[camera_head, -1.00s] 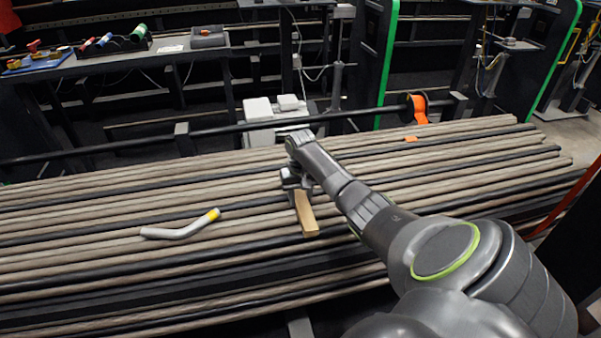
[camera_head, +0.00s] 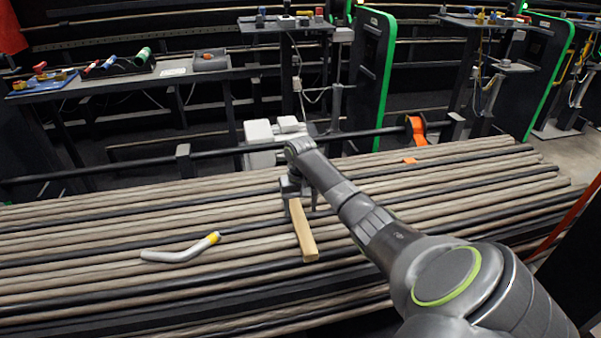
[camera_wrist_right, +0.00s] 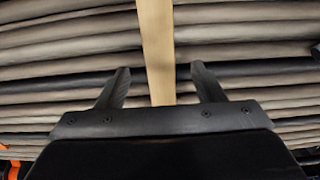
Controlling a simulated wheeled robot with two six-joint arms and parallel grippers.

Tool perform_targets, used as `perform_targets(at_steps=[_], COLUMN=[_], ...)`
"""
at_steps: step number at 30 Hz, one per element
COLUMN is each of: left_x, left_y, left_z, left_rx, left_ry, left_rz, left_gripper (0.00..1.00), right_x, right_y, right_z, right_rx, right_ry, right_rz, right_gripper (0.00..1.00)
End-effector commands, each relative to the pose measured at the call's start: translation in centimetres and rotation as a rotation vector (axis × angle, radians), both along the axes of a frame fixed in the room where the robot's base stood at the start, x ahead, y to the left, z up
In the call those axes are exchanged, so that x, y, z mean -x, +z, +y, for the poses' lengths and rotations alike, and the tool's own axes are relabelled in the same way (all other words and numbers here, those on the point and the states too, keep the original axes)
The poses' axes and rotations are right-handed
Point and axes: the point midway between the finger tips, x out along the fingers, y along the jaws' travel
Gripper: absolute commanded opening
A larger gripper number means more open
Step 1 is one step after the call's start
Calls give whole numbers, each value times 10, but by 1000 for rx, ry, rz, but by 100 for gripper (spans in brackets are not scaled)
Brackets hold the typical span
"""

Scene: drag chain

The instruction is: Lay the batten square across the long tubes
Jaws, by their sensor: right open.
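The wooden batten (camera_head: 304,232) lies across the long tubes (camera_head: 120,222), roughly crosswise to them, with its near end toward me. My right gripper (camera_head: 297,192) is just above the batten's far end. In the right wrist view the batten (camera_wrist_right: 157,50) runs between the two spread fingers of the gripper (camera_wrist_right: 160,85), with a gap on each side. The gripper is open and apart from the wood. The batten's far end is hidden by the gripper. My left gripper is not in view.
A bent grey piece with a yellow band (camera_head: 182,248) lies on the tubes to the left. A small orange piece (camera_head: 410,160) lies at the back right. A dark rail (camera_head: 220,150) with an orange reel (camera_head: 416,128) runs behind the tubes.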

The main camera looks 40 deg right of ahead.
Motion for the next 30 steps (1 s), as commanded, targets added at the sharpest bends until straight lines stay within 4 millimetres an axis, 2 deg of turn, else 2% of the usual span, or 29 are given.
perform_targets(at_steps=[1, 9, 15, 21, 30], left_x=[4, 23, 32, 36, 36], left_y=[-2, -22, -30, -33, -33], left_z=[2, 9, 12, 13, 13], left_rx=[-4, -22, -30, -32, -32], left_ry=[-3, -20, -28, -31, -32], left_rz=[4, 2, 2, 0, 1], left_gripper=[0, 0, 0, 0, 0], right_x=[0, -1, 0, 0, 0], right_y=[15, 76, 108, 119, 120], right_z=[-1, -1, 0, 0, 0], right_rx=[3, 3, 2, 0, 0], right_ry=[1, 1, 0, 0, 0], right_rz=[-3, -4, -1, 1, 1], right_gripper=[62, 62, 62, 62, 62])
